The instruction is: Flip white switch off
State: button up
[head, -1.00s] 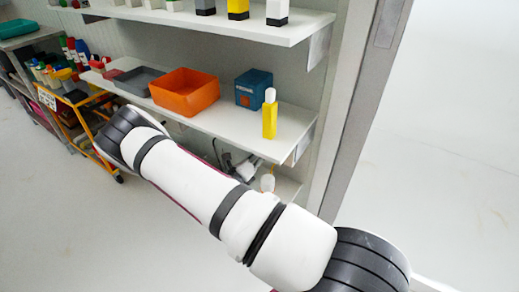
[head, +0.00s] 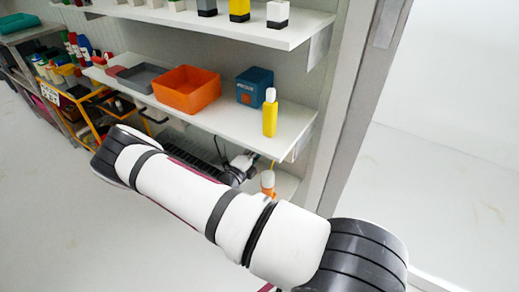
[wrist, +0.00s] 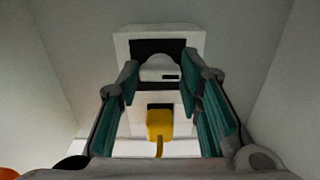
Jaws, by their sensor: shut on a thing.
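In the wrist view the white switch (wrist: 160,70) is a rounded white piece on a dark panel, set in a white box (wrist: 122,42) on the wall. My gripper (wrist: 161,68) has its two teal-padded fingers on either side of this switch and is shut on it. Exact contact at the fingertips is hard to see. Below the switch a yellow plug (wrist: 159,124) with a cord sits in the same box. In the head view my gripper (head: 240,165) is partly hidden under the middle shelf, and the switch cannot be made out.
The middle shelf (head: 220,122) above my gripper carries an orange bin (head: 187,90), a grey tray (head: 140,78), a blue box (head: 254,86) and a yellow bottle (head: 270,115). An orange-and-white bottle (head: 268,184) stands on the lower shelf. A grey post (head: 355,110) stands at right.

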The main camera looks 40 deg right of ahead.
dwell(0.6)
jog(key=o, duration=1.2)
jog(key=shift+c, duration=0.2)
jog(key=v, duration=1.2)
jog(key=shift+a, duration=0.1)
